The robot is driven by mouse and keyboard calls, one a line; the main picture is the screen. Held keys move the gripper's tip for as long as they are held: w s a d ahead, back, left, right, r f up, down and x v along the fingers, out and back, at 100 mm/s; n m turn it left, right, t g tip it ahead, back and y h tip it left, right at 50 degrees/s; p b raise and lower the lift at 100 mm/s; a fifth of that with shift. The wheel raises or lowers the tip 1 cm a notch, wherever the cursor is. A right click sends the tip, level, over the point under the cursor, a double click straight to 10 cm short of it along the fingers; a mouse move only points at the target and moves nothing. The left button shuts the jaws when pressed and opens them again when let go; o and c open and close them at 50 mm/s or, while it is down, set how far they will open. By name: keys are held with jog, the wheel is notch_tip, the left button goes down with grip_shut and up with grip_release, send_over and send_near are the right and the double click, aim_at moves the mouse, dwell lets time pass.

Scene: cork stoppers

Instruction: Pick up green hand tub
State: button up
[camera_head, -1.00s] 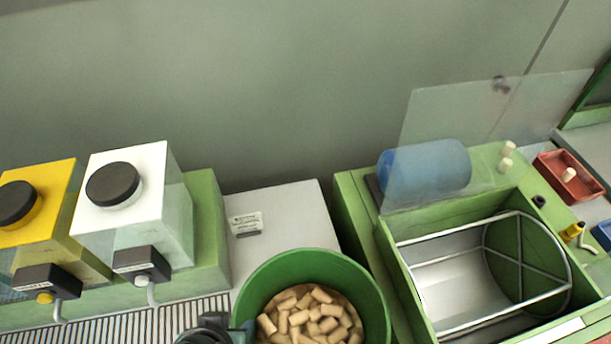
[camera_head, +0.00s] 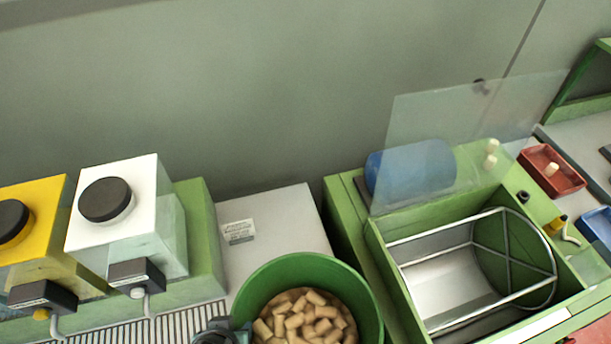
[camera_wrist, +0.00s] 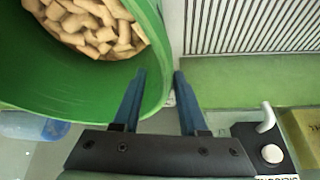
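The green hand tub (camera_head: 362,290) is a round open tub filled with cork stoppers (camera_head: 303,318). It stands at the bottom middle of the head view, its lower part cut off. In the wrist view the tub (camera_wrist: 70,80) fills the upper left. My gripper (camera_wrist: 160,73) has two blue fingers set apart there, one on each side of the tub's rim edge. I see a gap between the fingers and cannot tell whether either touches the wall. In the head view only a dark part of my gripper (camera_head: 217,333) shows, beside the tub's left rim.
A white-topped dispenser (camera_head: 120,205) and a yellow one (camera_head: 35,225) stand left. A green machine with a wire drum (camera_head: 470,270), blue cylinder (camera_head: 410,172) and clear panel stands right of the tub. A red tray (camera_head: 552,170) lies beyond. A slatted grate (camera_head: 175,325) is at lower left.

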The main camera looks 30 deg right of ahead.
grip_shut()
jog(key=shift+r, duration=0.1)
dwell(1.1)
